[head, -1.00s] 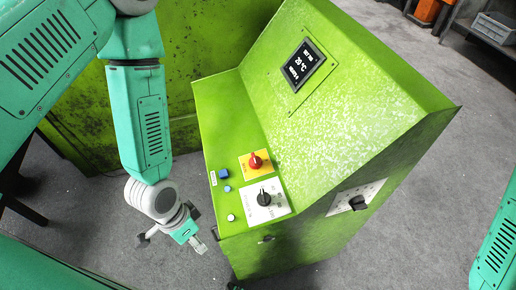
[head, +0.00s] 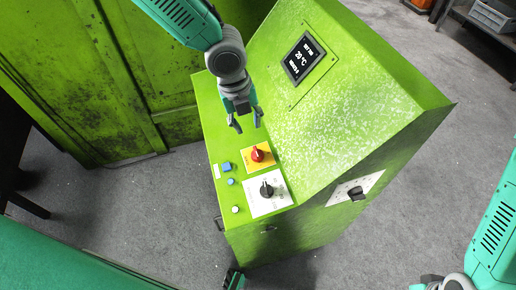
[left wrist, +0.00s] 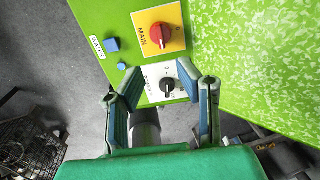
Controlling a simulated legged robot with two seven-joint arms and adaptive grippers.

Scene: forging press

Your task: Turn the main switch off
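A black selector knob (head: 266,190) on a white plate sits next to the main switch. A blue square button (head: 227,167) and small round buttons lie left of them. A display (head: 303,59) is on the slanted face. Another black knob (head: 356,193) is on the console's side.

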